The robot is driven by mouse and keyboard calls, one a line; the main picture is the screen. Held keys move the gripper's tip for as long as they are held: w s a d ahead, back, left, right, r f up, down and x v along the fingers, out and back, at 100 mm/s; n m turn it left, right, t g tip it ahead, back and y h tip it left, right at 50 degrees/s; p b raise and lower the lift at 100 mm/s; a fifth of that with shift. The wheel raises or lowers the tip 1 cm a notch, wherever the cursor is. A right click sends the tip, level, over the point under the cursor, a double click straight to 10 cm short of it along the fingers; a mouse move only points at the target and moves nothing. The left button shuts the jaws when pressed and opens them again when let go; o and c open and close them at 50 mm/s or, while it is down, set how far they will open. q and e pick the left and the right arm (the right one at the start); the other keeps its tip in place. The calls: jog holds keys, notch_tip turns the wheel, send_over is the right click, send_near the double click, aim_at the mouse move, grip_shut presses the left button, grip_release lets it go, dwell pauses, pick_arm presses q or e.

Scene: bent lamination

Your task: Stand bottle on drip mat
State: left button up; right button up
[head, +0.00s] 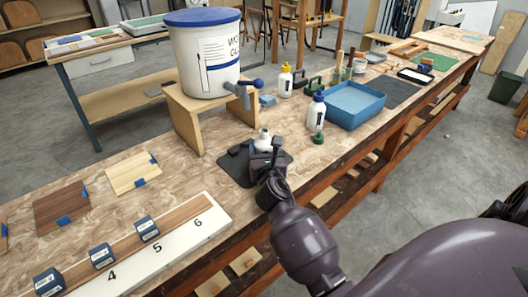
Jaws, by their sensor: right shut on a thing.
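A dark drip mat (234,177) lies on the workbench in front of the wooden stand. My right gripper (266,158) is over the mat and shut on a white bottle (263,136). Only the bottle's upper part shows, and it looks roughly upright. The gripper hides its lower part, so I cannot tell whether its base touches the mat. My left gripper is not in view.
A white bucket (203,62) with a tap (243,90) sits on the wooden stand (183,112) behind the mat. A blue-capped bottle (316,115), green cap (318,138) and blue tray (355,106) are to the right. A numbered board (180,243) lies front left.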

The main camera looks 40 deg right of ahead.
jog(key=shift+f, duration=0.1)
jog(key=o, duration=1)
jog(key=shift+o, duration=0.2)
jog(key=shift+r, duration=0.25)
jog(key=v, duration=1.2)
jog(key=shift+f, duration=0.1)
